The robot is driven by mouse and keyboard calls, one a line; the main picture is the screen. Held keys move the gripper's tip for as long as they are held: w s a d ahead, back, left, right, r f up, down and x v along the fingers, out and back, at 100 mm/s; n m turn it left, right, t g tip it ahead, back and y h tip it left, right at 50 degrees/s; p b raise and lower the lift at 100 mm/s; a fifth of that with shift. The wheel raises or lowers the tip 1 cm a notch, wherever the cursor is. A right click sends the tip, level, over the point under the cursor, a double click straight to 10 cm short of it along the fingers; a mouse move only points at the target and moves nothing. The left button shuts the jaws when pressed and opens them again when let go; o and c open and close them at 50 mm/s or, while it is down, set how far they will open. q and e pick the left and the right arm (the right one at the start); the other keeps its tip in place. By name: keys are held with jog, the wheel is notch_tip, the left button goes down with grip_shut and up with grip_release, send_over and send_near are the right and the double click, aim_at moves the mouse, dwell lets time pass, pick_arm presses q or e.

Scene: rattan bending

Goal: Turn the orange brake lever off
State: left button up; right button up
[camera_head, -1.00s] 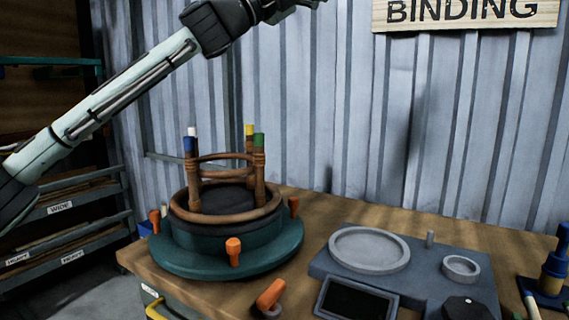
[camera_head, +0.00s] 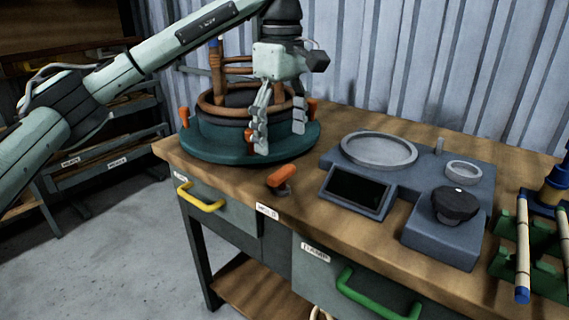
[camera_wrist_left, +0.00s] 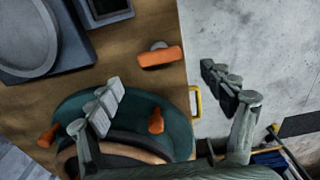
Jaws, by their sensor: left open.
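The orange brake lever (camera_head: 281,176) sits on a small grey pivot near the table's front edge, just in front of the round teal turntable (camera_head: 222,152). In the left wrist view the lever (camera_wrist_left: 160,57) lies crosswise beyond and between my fingertips. My left gripper (camera_head: 279,128) points down, open and empty, over the front right part of the turntable. Its fingers (camera_wrist_left: 165,88) spread wide in the wrist view, apart from the lever. The gripper hides part of the turntable and the rattan frame (camera_head: 207,98) on it. My right gripper is not in view.
Several orange knobs, one at the turntable's left (camera_head: 184,117), stick up around its rim. A grey station with a dark screen (camera_head: 357,191) stands right of the lever. A yellow drawer handle (camera_head: 200,198) juts out below the table edge.

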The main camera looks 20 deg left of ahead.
aim_at(282, 171)
pick_arm(q)
notch_tip(282, 171, down, 7)
jog(key=shift+r, duration=0.15)
jog(key=c, duration=1.2)
